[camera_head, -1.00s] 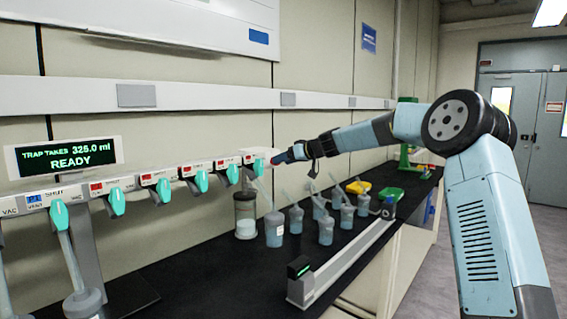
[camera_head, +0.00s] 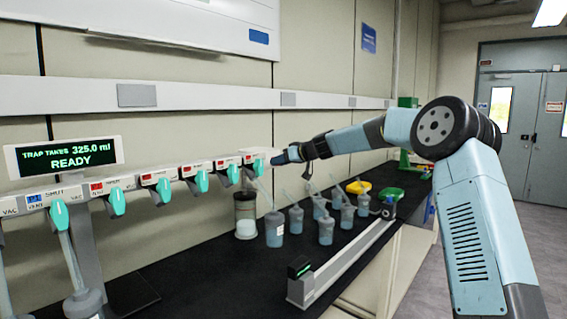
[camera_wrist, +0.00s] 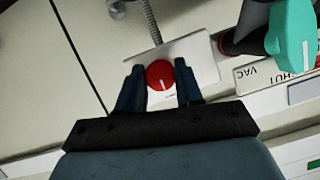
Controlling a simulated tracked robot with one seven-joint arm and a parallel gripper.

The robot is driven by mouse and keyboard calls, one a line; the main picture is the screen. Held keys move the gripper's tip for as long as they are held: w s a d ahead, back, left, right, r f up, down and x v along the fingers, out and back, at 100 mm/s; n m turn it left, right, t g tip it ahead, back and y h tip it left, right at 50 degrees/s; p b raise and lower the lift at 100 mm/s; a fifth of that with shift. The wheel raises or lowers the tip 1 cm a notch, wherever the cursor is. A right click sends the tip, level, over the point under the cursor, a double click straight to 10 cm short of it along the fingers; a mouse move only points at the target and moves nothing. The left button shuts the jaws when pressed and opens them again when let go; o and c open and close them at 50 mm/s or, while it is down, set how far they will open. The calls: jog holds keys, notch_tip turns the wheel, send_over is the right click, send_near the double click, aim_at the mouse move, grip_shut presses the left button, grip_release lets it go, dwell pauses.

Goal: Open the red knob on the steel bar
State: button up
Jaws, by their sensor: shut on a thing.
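The red knob (camera_wrist: 159,75) is round with a white line on its face, and it sits on a pale plate (camera_wrist: 202,57) in the wrist view. My gripper (camera_wrist: 160,86) has one finger on each side of the knob and is shut on it. The white line points downward in that view, slightly tilted. In the head view my gripper (camera_head: 280,158) is at the far right end of the steel bar (camera_head: 140,183). The knob itself is hidden there behind my gripper.
Several teal valve handles (camera_head: 118,201) hang along the bar, and one teal handle (camera_wrist: 290,38) is close by in the wrist view. Several flasks (camera_head: 274,228) stand on the black bench below. A display (camera_head: 63,156) reads "READY", 325.0 ml.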

jog(key=c, duration=0.3)
jog(key=shift+w+d, duration=0.1)
jog(key=shift+d, duration=0.3)
jog(key=shift+c, duration=0.2)
jog(key=shift+a+r, duration=0.1)
jog(key=shift+a, duration=0.2)
jog(key=shift+w+d+f+m+g+y, duration=0.15)
jog(key=shift+m+g+y, duration=0.2)
jog(key=shift+m+y, duration=1.35)
jog(key=shift+s+a+f+m+g+y, duration=0.15)
jog(key=shift+m+g+y, duration=0.3)
jog(key=shift+m, duration=2.45)
jog(key=shift+w+d+f+m+g+y, duration=0.1)
jog(key=shift+f+m+g+y, duration=0.15)
jog(key=shift+m+y, duration=1.5)
jog(key=shift+m+h, duration=0.6)
jog(key=shift+m, duration=0.15)
